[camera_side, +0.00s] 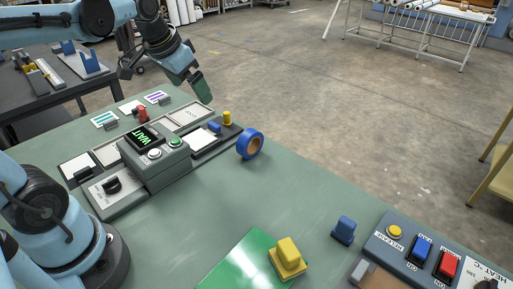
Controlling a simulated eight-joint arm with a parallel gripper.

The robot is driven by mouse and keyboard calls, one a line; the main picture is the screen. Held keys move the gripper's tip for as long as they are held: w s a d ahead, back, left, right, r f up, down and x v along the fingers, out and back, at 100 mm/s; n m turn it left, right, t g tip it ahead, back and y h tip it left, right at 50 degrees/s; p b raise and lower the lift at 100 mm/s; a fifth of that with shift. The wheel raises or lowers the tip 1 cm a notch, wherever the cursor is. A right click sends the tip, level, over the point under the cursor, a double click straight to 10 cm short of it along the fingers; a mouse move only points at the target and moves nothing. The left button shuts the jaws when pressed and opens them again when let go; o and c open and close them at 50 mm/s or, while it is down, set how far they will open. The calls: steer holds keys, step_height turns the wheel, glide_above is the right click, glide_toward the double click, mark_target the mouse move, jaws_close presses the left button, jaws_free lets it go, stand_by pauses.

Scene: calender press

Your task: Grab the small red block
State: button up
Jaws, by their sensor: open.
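A small red block (142,114) stands on the green table in the back left part, beside the panel with the lit "WAIT" display. My gripper (201,90) hangs above the table's far edge, to the right of the red block and higher in the picture. Its jaws are open, with a dark green tip showing. It looks clear of the red block. The gap between the fingers is hard to make out from this side.
The grey WAIT box (150,155) stands in front of the red block. Blue tape (250,144), a yellow block (227,118) and a blue block (214,127) are to the right. The table's middle is clear.

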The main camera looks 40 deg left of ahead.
steer(key=s+d+f+t+h, duration=0.1)
steer(key=s+d+f+t, duration=0.1)
steer(key=s+d+f, duration=0.3)
steer(key=d, duration=0.3)
steer(key=shift+d+f, duration=0.15)
steer(key=shift+f, duration=0.15)
steer(key=shift+s+d+f, duration=0.15)
steer(key=shift+s+d, duration=0.05)
steer(key=shift+c, duration=1.3)
steer(key=c, duration=0.7)
